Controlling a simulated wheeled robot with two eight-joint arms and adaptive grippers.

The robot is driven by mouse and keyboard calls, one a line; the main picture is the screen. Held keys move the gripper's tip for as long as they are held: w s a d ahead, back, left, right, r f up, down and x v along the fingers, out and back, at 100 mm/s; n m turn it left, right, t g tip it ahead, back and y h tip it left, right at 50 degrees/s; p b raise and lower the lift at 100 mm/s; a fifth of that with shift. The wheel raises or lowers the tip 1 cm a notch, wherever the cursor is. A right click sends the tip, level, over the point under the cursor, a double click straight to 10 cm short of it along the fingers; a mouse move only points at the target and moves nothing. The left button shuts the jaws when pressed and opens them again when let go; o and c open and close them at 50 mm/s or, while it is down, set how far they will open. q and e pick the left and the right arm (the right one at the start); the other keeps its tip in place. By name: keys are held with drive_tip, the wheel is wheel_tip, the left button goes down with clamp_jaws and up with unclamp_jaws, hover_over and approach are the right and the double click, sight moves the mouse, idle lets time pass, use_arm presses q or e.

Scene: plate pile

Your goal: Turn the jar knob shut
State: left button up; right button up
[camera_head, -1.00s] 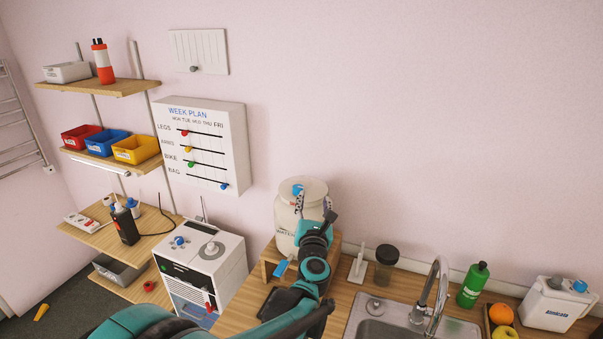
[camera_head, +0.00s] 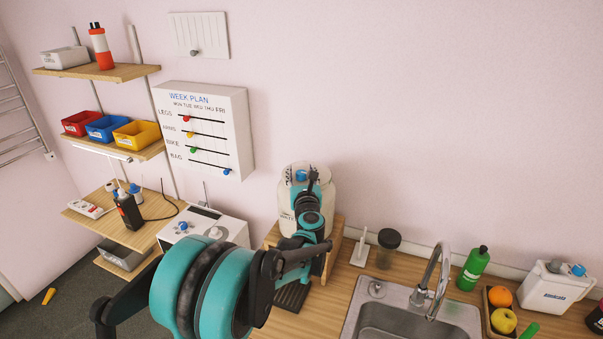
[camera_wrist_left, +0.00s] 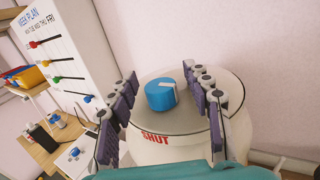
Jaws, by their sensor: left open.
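The white jar (camera_head: 284,192) stands on a small wooden stand by the wall. Its round blue knob (camera_head: 300,175) sits on top of the lid. In the left wrist view the knob (camera_wrist_left: 158,97) has a pale pointer mark aimed to the right. Red lettering "SHUT" is on the near side of the lid, below the knob and away from the pointer. My left gripper (camera_wrist_left: 160,76) is open, with one finger on each side of the knob and gaps between. In the head view the gripper and wrist partly cover the jar. My right gripper is not in view.
The week plan board (camera_head: 240,130) hangs left of the jar, above a white appliance (camera_head: 232,228). A dark-lidded glass (camera_head: 388,250), sink tap (camera_head: 430,280), green bottle (camera_head: 473,268) and white canister (camera_head: 548,290) stand to the right. The wall above the counter is clear.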

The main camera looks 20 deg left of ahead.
use_arm(q)
clamp_jaws()
drive_tip(key=shift+a+m+h, duration=0.1)
drive_tip(key=shift+m+h, duration=0.2)
drive_tip(key=shift+h, duration=0.1)
drive_tip(key=m+t+h, duration=0.1)
drive_tip(key=h, duration=0.1)
drive_tip(key=m+t+h+b, duration=0.1)
drive_tip(key=m+h, duration=0.1)
drive_tip(key=h, duration=0.1)
drive_tip(key=shift+a+f+m, duration=0.1)
drive_tip(key=shift+a+m, duration=0.05)
drive_tip(key=shift+m, duration=0.15)
drive_tip(key=m+h+b, duration=0.1)
drive_tip(key=m+h, duration=0.1)
drive_tip(key=h, duration=0.2)
drive_tip(key=m+h, duration=0.3)
drive_tip(key=h, duration=0.1)
drive_tip(key=shift+h+b, duration=0.4)
drive_tip(key=m+g+h, duration=0.3)
drive_tip(key=m+h, duration=0.1)
drive_tip(key=h, duration=0.1)
drive_tip(key=shift+d+m+g+h, duration=0.2)
drive_tip(key=shift+m+g+h, duration=2.15)
drive_tip(key=shift+g, duration=0.35)
drive_tip(key=shift+h, duration=0.25)
